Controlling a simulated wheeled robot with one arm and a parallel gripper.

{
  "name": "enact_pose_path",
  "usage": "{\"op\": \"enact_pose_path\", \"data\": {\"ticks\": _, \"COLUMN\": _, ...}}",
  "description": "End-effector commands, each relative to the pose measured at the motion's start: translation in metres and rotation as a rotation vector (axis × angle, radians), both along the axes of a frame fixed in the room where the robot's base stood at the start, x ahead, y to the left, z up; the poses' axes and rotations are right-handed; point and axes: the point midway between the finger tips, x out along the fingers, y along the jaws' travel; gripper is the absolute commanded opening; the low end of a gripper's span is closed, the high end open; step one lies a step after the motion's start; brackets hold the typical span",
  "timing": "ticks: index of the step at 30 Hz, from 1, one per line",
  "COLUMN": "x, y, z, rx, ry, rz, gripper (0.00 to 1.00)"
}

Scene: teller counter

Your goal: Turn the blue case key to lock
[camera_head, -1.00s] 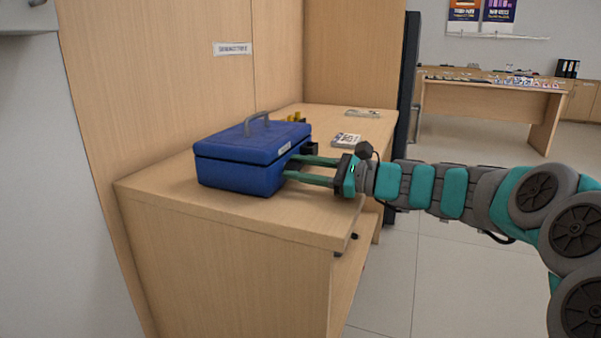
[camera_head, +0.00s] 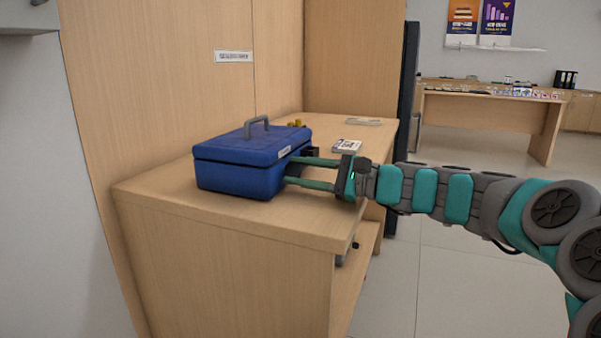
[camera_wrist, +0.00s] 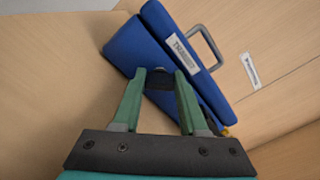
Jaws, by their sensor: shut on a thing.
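The blue case (camera_head: 240,172) sits closed on the wooden counter, its grey handle upright on the lid. My gripper (camera_head: 289,171) reaches in from the right, its green fingertips at the case's right-hand face. In the wrist view the case (camera_wrist: 150,45) appears tilted, with a white label on its lid edge. There my gripper (camera_wrist: 160,76) has its two fingers on either side of a small dark piece (camera_wrist: 161,84), which I take to be the key. The fingers are shut on it. The keyhole and the key's exact angle are hard to make out.
The wooden counter (camera_head: 225,209) has a front edge close below the case. A small printed pad (camera_head: 347,146) and yellow items (camera_head: 295,124) lie behind it. A wooden panel stands behind the case. Open floor lies to the right.

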Motion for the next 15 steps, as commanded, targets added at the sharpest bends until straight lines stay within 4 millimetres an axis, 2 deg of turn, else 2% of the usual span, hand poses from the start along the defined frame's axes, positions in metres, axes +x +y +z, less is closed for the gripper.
{"op": "enact_pose_path", "data": {"ticks": 3, "x": -0.0005, "y": 0.0006, "z": -0.0006, "rx": 0.000, "ry": 0.001, "rz": 0.002, "gripper": 0.00}}
{"op": "enact_pose_path", "data": {"ticks": 4, "x": -0.0005, "y": 0.0006, "z": -0.0006, "rx": 0.000, "ry": 0.001, "rz": 0.002, "gripper": 0.44}}
{"op": "enact_pose_path", "data": {"ticks": 11, "x": -0.0003, "y": 0.0003, "z": -0.0003, "rx": 0.000, "ry": 0.001, "rz": 0.001, "gripper": 0.70}}
{"op": "enact_pose_path", "data": {"ticks": 15, "x": -0.0002, "y": 0.0002, "z": -0.0001, "rx": 0.000, "ry": 0.001, "rz": 0.001, "gripper": 0.72}}
